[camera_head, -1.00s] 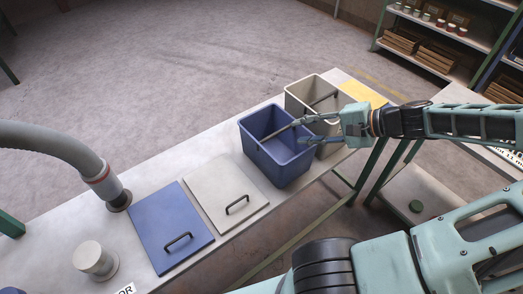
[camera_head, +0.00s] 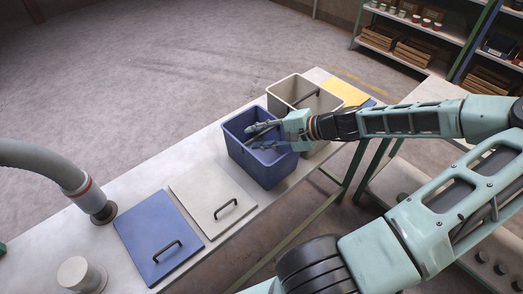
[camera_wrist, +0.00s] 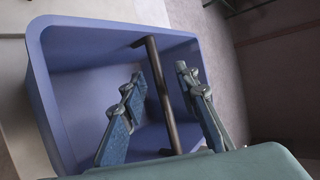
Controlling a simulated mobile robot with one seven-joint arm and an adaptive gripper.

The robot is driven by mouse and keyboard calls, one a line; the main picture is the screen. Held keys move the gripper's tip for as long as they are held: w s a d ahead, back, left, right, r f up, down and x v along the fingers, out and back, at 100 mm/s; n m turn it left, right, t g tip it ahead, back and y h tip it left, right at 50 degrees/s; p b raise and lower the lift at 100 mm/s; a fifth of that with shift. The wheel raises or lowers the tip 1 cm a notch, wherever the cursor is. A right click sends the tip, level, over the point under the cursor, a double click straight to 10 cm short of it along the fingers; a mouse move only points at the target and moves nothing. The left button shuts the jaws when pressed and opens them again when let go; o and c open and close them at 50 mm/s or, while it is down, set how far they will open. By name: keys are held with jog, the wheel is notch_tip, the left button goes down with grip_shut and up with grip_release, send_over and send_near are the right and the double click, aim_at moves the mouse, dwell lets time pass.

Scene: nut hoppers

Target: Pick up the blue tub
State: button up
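The blue tub (camera_head: 268,168) stands upright on the long table, with a dark bar handle across its open top. The handle (camera_wrist: 161,98) runs across the tub in the wrist view, where the blue tub's rim (camera_wrist: 38,100) also shows. My gripper (camera_head: 254,136) is over the tub's opening. In the wrist view my gripper (camera_wrist: 160,75) is open, with one finger on each side of the handle. Gaps show between the fingers and the bar, though I cannot tell their exact height against it.
A cream tub (camera_head: 288,92) stands right behind the blue tub, beside a yellow panel (camera_head: 346,92). A white lid (camera_head: 205,190) and a blue lid (camera_head: 150,228) lie in front on the table. A grey hose (camera_head: 50,165) comes down at the left.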

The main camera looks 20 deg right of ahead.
jog(key=shift+c, duration=0.7)
grip_shut()
jog(key=shift+r, duration=0.15)
